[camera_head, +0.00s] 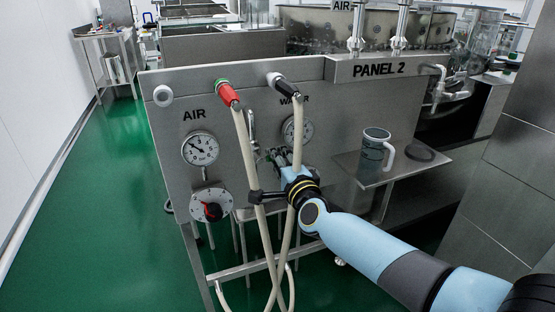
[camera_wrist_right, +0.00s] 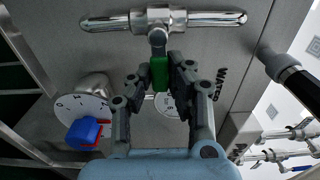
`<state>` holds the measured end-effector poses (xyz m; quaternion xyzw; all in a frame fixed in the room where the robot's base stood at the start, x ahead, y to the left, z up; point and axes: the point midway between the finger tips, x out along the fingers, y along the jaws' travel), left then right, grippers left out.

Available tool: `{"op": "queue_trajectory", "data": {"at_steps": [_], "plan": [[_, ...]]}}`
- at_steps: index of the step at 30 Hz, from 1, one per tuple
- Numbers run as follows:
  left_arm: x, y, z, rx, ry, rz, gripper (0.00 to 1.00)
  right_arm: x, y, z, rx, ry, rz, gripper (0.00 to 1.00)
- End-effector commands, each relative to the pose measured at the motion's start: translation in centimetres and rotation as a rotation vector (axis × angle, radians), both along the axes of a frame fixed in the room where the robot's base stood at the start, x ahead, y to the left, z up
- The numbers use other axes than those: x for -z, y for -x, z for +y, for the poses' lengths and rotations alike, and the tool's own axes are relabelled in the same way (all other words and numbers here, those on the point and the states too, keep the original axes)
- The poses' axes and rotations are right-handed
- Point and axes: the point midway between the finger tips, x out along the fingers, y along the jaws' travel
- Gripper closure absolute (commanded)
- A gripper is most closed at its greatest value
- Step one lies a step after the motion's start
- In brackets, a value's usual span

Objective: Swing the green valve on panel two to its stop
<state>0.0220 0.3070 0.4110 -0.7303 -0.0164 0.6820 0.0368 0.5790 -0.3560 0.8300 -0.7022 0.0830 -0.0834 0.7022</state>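In the wrist view the green valve handle (camera_wrist_right: 159,73) hangs below a chrome pipe fitting (camera_wrist_right: 160,18) on the steel panel. My right gripper (camera_wrist_right: 160,72) has one dark fingertip close against each side of the green handle and appears closed on it. In the head view the right arm reaches in from the lower right to PANEL 2 (camera_head: 379,69). There my right gripper (camera_head: 283,160) is partly covered by the hoses, and the green valve is hidden or too small to make out. My left gripper is not in view.
Two pale hoses (camera_head: 246,150) with red and black connectors hang in front of the panel, close to my right wrist. A gauge (camera_head: 200,149) and a dial with a red knob (camera_head: 212,211) sit left. A mug (camera_head: 376,146) stands on the right shelf (camera_head: 350,167).

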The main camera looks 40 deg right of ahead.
Motion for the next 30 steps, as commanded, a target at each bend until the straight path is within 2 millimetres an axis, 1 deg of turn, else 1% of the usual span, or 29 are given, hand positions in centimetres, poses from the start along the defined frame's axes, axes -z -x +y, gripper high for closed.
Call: {"op": "queue_trajectory", "data": {"at_steps": [1, 2, 3, 11, 17, 23, 30], "plan": [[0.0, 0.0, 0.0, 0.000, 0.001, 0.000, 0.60, 0.0, 0.0, 0.0, 0.000, 0.000, 0.001, 0.95], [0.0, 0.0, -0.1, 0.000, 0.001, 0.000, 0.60, 0.0, 0.0, 0.0, 0.000, 0.000, 0.001, 0.99], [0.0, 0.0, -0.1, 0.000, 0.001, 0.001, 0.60, 0.0, 0.0, 0.0, 0.000, 0.000, 0.001, 1.00], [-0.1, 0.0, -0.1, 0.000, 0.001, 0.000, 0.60, 0.0, 0.0, 0.0, 0.000, 0.007, 0.003, 1.00], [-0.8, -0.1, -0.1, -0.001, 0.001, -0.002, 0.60, -0.3, 0.0, 0.0, 0.000, 0.060, 0.017, 1.00], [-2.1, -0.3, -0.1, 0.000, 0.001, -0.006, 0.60, -1.0, 0.0, 0.1, -0.001, 0.186, 0.048, 1.00], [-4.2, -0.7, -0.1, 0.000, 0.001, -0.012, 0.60, -2.0, 0.0, 0.4, -0.001, 0.401, 0.100, 1.00]]}}
